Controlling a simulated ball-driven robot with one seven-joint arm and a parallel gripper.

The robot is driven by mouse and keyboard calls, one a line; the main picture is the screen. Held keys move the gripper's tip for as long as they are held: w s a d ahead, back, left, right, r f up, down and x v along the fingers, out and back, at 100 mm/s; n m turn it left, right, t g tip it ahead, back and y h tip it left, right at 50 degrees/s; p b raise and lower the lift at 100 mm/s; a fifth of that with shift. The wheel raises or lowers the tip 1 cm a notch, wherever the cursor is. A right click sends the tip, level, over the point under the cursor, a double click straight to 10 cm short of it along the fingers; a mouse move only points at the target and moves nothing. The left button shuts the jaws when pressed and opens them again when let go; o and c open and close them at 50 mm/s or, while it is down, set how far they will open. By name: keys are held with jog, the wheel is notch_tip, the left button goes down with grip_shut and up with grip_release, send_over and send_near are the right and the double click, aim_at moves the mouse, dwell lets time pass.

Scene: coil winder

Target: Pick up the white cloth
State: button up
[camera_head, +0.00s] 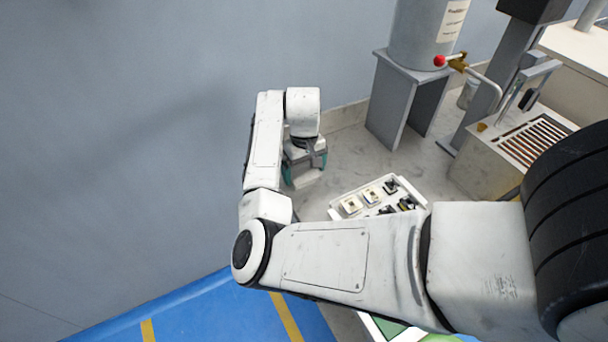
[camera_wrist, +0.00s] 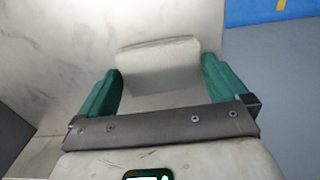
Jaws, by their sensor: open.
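The white cloth (camera_wrist: 158,53) looks like a pale folded block on the grey worktop. In the wrist view it lies between the two green fingers of my gripper (camera_wrist: 161,68). The fingers are open, one on each side of it, with a gap visible beside each. My gripper also shows in the head view (camera_head: 306,168), pointing down at the worktop near the wall, with the pale cloth (camera_head: 306,180) partly seen between its fingers. The cloth's near lower part is hidden by the gripper's dark crossbar in the wrist view.
A white tray (camera_head: 416,188) with small parts stands right of my gripper. Farther back are a grey stand (camera_head: 390,105) carrying a cylinder (camera_head: 417,35) and a machine with a slotted top (camera_head: 536,140). The wall (camera_head: 150,110) is close on the left.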

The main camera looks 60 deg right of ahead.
jog(key=shift+f, duration=0.25)
jog(key=shift+c, duration=0.5)
jog(key=c, duration=0.7)
jog(key=shift+o, duration=0.2)
jog(key=shift+r, duration=0.15)
jog(key=shift+r, duration=0.5)
jog(key=s+a+r+p, duration=0.2)
jog(key=s+r+p, duration=0.1)
jog(key=s+r, duration=0.8)
jog(key=s, duration=0.2)
jog(key=shift+s+a+r+p, duration=0.2)
jog(key=shift+s+r+p, duration=0.15)
jog(key=shift+s+r, duration=0.05)
